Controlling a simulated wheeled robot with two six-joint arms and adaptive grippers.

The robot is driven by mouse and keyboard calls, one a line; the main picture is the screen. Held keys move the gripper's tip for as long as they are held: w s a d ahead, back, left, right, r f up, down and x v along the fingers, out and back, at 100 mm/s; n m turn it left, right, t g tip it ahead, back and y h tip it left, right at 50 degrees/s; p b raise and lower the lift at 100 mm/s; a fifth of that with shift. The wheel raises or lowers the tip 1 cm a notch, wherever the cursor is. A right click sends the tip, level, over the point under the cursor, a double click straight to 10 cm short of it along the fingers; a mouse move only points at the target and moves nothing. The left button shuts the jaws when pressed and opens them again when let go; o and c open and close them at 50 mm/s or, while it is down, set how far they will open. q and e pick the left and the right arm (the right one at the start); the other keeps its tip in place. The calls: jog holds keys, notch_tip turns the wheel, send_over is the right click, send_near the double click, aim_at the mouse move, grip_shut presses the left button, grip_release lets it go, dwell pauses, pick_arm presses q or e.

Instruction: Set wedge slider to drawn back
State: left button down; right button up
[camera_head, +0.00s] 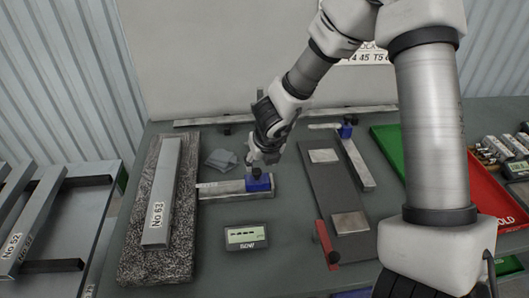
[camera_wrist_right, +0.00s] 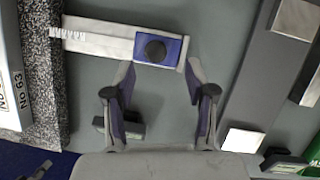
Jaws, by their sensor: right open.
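A blue slider (camera_head: 259,184) with a round black knob sits at the right end of a flat metal bar (camera_head: 222,189) on the table. In the wrist view the blue slider (camera_wrist_right: 174,48) and its knob (camera_wrist_right: 155,50) show just past my fingertips. White scale marks show at the bar's left end. My right gripper (camera_head: 262,160) is directly above the slider, pointing down. In the wrist view my right gripper (camera_wrist_right: 160,72) is open and empty, its fingers either side of the knob's line; contact cannot be told. My left gripper is not in view.
A granite slab (camera_head: 130,252) bearing a long grey bar (camera_head: 163,185) lies to the left. A small display (camera_head: 246,236) stands in front. A dark plate (camera_head: 335,190) and another bar with a blue piece (camera_head: 346,131) lie right, then green and red trays (camera_head: 480,190).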

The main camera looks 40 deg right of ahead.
jog(key=d+v, duration=0.1)
jog(key=v, duration=0.6)
jog(key=shift+s+a+r, duration=0.2)
jog(key=shift+a, duration=0.3)
